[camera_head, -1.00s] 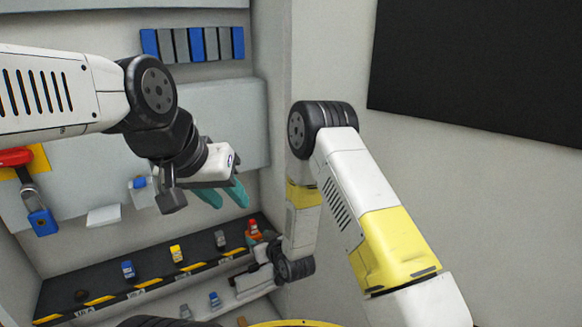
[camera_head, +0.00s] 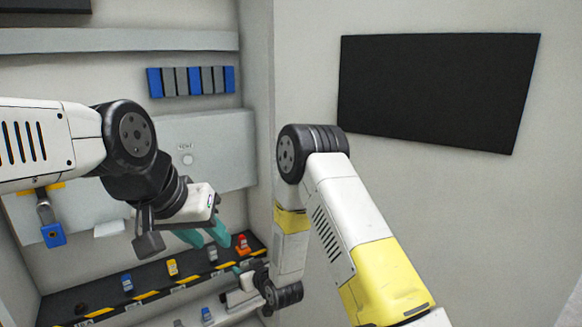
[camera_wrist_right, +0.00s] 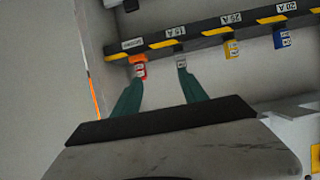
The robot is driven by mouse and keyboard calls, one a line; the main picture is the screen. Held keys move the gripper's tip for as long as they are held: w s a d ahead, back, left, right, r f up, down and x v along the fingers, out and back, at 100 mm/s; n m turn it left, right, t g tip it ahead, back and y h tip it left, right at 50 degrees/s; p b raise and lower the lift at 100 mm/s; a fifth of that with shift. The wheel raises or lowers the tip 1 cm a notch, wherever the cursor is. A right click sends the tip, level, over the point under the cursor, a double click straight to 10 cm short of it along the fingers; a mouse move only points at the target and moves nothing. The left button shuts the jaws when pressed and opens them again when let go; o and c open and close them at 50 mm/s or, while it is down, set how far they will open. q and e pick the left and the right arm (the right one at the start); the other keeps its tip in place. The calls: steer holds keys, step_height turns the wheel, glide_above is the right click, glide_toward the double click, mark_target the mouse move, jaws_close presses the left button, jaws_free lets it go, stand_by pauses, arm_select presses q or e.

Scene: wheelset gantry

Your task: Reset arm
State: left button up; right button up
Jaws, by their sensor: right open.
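My left gripper (camera_head: 212,240) hangs at the left of the head view, in front of the back panel. Its two teal fingers are apart, with nothing seen between them. My right gripper (camera_wrist_right: 160,88) fills the lower part of the right wrist view, its teal fingers spread and empty. In that view the left fingertip is near a red block (camera_wrist_right: 138,67) and the right one near a grey block (camera_wrist_right: 182,62). I cannot tell whether they touch. In the head view the right gripper is low, beside the shelf, partly hidden by its own wrist.
A dark shelf (camera_head: 60,304) with yellow-striped edge carries small blocks, including a blue (camera_head: 127,282) and a yellow one (camera_head: 172,267). A blue padlock (camera_head: 53,235) hangs left. A black panel (camera_head: 435,92) is on the right wall.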

steer(key=s+d+r+m+g+h, duration=0.1)
steer(key=d+r+m+h, duration=0.1)
steer(key=d+r, duration=0.75)
steer(key=s+d+r+m+g+h, duration=0.1)
steer(key=d+r, duration=0.5)
steer(key=r, duration=0.6)
steer(key=s+d+r+m+g, duration=0.1)
steer(key=s+d+r, duration=0.2)
steer(key=s, duration=0.5)
steer(key=s+d+r+m+g+h, duration=0.1)
steer(key=s+d+r, duration=0.2)
steer(key=s, duration=0.6)
steer(key=s+d+r+m+h, duration=0.1)
steer(key=s+d+r, duration=0.3)
steer(key=s, duration=0.5)
steer(key=shift+d+g, duration=0.4)
steer(key=shift+d, duration=0.85)
steer(key=shift+a+r, duration=0.1)
